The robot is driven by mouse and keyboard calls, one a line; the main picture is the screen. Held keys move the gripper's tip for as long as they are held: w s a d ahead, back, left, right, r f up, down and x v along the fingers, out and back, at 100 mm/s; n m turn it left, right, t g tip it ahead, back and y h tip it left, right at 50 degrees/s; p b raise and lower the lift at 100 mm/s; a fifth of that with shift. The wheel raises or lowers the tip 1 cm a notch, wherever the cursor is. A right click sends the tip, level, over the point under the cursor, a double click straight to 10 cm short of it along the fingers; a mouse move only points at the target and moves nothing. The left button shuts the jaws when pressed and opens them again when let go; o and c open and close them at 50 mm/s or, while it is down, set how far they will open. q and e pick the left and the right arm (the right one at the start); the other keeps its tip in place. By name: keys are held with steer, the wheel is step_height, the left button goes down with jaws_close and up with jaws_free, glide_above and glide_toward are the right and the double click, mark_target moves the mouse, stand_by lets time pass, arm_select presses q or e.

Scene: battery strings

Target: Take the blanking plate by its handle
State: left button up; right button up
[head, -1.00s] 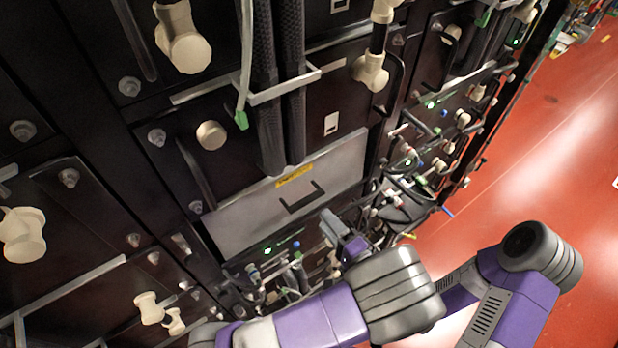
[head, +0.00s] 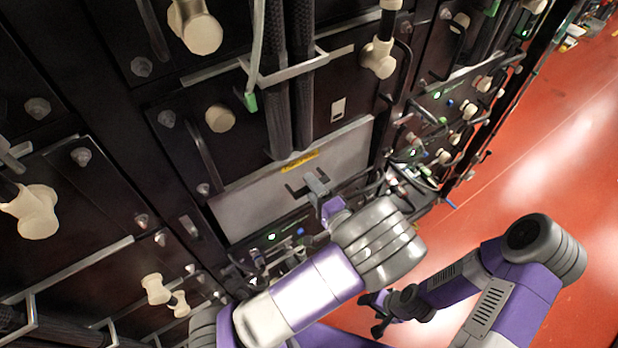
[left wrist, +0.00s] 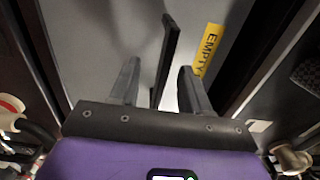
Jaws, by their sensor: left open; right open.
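The blanking plate (head: 248,207) is a light grey panel in the rack front, with a yellow label (head: 300,163) on its upper edge. Its dark bar handle (head: 294,191) is partly hidden behind my left gripper (head: 314,184), which is open in front of it. In the left wrist view, the label reads EMPTY (left wrist: 207,50). The handle (left wrist: 168,52) there stands between the two open fingers of my left gripper (left wrist: 160,85), with gaps on both sides. My right gripper (head: 378,314) is open and empty, low over the red floor.
Dark battery modules with cream connectors (head: 220,118) and thick black cables (head: 290,100) surround the plate. A grey bracket (head: 290,73) crosses the cables above it. Wires and small connectors crowd below and right. Red floor (head: 540,150) lies open at right.

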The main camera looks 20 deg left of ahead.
arm_select(q)
steer(key=shift+w+a, duration=0.35)
steer(key=shift+a, duration=0.1)
stand_by(0.7)
jaws_close()
stand_by(0.4)
steer(key=shift+r, duration=0.7)
stand_by(1.0)
steer(key=shift+d, duration=0.1)
steer(key=b+v, duration=0.1)
steer(key=v, duration=1.3)
steer(key=shift+b, duration=0.35)
stand_by(1.7)
stand_by(0.5)
